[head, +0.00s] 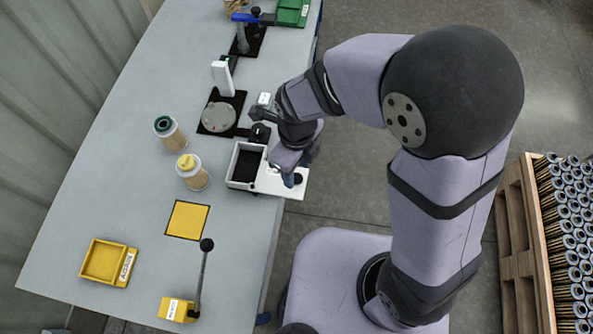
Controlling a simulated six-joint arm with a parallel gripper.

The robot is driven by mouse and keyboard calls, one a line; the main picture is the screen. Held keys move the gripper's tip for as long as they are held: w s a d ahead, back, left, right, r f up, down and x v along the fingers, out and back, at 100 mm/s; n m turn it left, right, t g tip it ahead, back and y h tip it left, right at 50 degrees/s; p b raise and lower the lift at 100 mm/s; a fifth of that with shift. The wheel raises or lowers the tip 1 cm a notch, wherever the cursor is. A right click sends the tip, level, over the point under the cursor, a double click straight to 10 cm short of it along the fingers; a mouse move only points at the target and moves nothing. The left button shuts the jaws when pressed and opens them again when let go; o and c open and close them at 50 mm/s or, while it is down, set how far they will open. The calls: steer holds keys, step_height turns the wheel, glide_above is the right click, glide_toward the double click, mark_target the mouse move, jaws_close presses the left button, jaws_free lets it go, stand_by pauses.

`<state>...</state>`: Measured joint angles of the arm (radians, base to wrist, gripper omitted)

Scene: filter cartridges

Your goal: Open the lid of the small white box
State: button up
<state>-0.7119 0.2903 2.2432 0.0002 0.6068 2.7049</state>
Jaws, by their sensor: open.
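The small white box (233,184) stands at the right edge of the grey table. Its dark inside shows from above, so it is uncovered on the left. A flat white panel (272,187), which looks like its lid, lies to the right of the opening and carries a small dark knob (297,179). My gripper (297,172) is open and reaches down over this panel, close to the knob. The arm hides part of the panel and box, and I cannot tell whether the fingers touch them.
Two filter cartridges (172,135) (193,176) stand left of the box. A black fixture with a grey disc (218,117) lies behind it. A yellow square (187,219), a yellow tray (97,262) and a lever on a yellow base (178,309) are nearer the front.

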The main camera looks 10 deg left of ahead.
steer(key=shift+r+b, duration=0.35)
steer(key=shift+r, duration=2.05)
